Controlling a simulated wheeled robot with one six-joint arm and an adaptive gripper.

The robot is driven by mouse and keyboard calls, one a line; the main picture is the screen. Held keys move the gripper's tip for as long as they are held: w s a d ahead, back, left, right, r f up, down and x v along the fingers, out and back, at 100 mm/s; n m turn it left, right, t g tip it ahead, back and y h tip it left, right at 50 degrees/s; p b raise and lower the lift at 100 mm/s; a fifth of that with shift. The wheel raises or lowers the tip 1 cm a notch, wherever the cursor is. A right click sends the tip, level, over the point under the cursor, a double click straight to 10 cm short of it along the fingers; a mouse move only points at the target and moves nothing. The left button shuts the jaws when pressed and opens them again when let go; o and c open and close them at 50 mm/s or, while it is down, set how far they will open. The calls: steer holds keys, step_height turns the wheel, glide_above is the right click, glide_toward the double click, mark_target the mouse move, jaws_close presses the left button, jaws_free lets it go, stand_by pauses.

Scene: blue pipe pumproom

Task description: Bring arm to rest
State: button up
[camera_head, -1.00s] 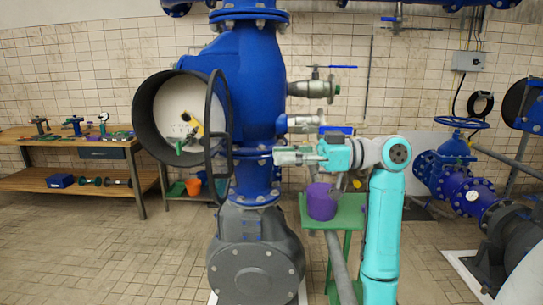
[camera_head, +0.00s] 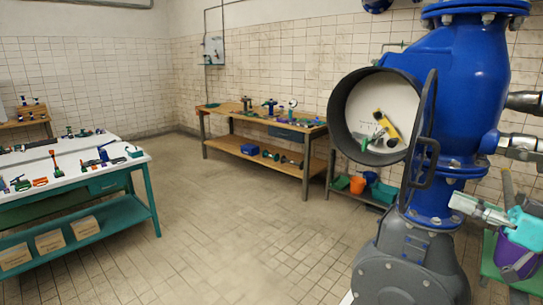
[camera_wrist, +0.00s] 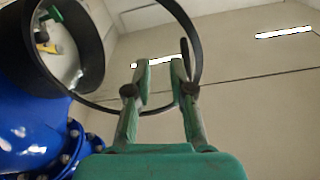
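My gripper (camera_head: 456,200) is at the right edge of the head view, pointing left, close to the lower neck of the big blue pipe housing (camera_head: 455,95). In the wrist view my gripper's two green fingers (camera_wrist: 160,68) stand apart with nothing between them. Most of my arm is cut off at the right edge of the head view. The round black port (camera_head: 345,115) holds a yellow tool (camera_head: 388,127) and a green piece (camera_head: 378,140). Its open black ring cover (camera_head: 425,135) also shows in the wrist view (camera_wrist: 200,45), beyond the fingertips; touching cannot be told.
A purple bucket (camera_head: 520,258) stands on a green stand at the lower right. A white-topped teal table (camera_head: 75,160) is at left. A wooden bench (camera_head: 255,120) stands at the back, with an orange bucket (camera_head: 357,184) beside it. The tiled floor between is clear.

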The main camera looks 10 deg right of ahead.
steer(key=w+a+f+m+t+h, duration=0.1)
steer(key=a+f+m+h, duration=0.25)
steer(key=f, duration=0.55)
steer(key=w+a+f+m+h, duration=0.15)
steer(key=a+f+m, duration=0.25)
steer(key=f, duration=0.6)
steer(key=w+a+f+m+t+h, duration=0.1)
steer(key=a+f+m+h, duration=0.25)
steer(key=f, duration=0.55)
steer(key=s+a+f+g+h, duration=0.2)
steer(key=s+a+f+h, duration=0.1)
steer(key=s+a+f, duration=0.7)
steer(key=s+a+n, duration=0.3)
steer(key=s, duration=1)
steer(key=s+a+n+g, duration=0.1)
steer(key=s+a+n, duration=0.2)
steer(key=s, duration=1.1)
steer(key=shift+a+y, duration=0.35)
steer(key=shift+a, duration=0.1)
